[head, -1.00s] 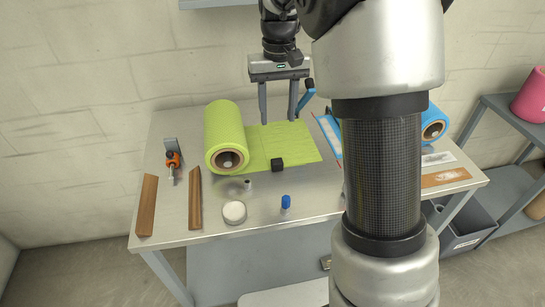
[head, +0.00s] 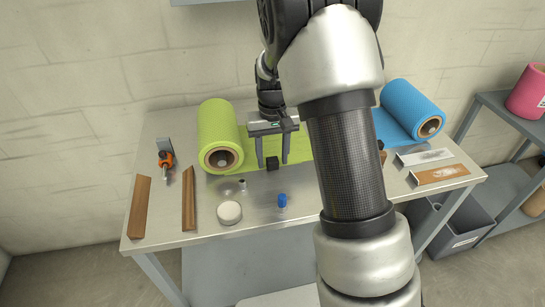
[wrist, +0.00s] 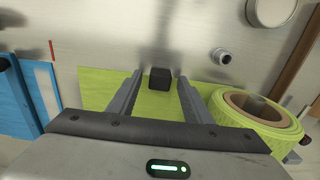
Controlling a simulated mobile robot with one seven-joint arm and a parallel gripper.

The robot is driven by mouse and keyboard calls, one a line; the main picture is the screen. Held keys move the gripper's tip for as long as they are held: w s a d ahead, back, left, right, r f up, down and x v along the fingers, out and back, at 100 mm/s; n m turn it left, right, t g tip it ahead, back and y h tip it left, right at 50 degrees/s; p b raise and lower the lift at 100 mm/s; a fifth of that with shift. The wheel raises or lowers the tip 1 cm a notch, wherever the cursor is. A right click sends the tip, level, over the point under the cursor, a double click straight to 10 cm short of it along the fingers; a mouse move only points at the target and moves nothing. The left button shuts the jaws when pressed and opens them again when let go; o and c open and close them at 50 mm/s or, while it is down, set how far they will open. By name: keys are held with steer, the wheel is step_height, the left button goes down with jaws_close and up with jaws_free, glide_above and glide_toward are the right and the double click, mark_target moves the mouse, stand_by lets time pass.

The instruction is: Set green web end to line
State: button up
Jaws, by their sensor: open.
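A green roll (head: 220,140) stands at the left of the table, its green web (head: 299,149) lying flat to the right. My arm hides the web's far right part in the head view. In the wrist view the roll (wrist: 262,120) is at the right and the web's free end (wrist: 92,88) at the left. A black block (wrist: 160,78) sits at the web's near edge. My gripper (head: 272,161) is open, with one finger on each side of the block and a gap to each. A short red line (wrist: 52,50) shows left of the web.
A blue roll (head: 412,108) with its web is at the right. The front middle of the table is mostly clear.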

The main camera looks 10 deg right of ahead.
jaws_close()
steer(key=shift+d, duration=2.5)
jaws_free()
steer(key=shift+d, duration=0.1)
steer(key=shift+r, duration=0.25)
step_height(320, 180, up, 17)
steer(key=p, duration=0.2)
